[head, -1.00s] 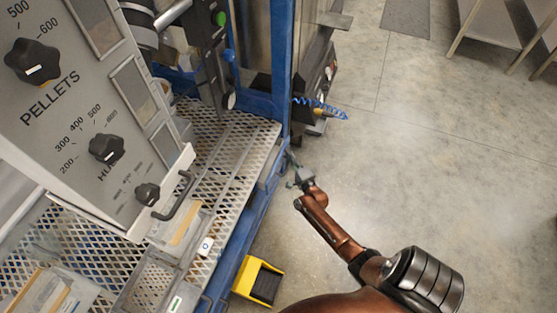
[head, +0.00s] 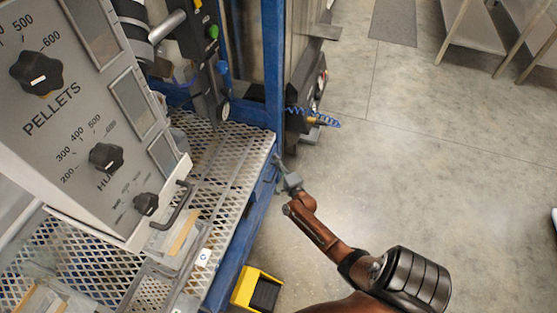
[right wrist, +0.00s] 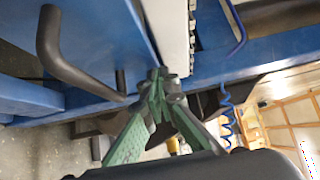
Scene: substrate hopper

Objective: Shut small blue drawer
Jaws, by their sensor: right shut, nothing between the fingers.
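My right gripper (head: 281,168) is beside the blue frame along the right edge of the mesh table in the head view. In the right wrist view its green fingers (right wrist: 160,82) are together with nothing between them. Just left of the fingertips there, a blue panel (right wrist: 112,38) with a dark bar handle (right wrist: 62,67) shows, which looks like the small drawer's front. I cannot tell if the fingertips touch it, or how far the drawer stands out. The drawer is not clear in the head view. My left gripper is out of view.
The mesh table (head: 222,150) carries a grey control panel (head: 85,110) with black knobs and clear bins. A yellow-and-black box (head: 257,290) stands on the floor below. A blue coiled hose (head: 322,119) hangs behind the blue post. The floor to the right is mostly open.

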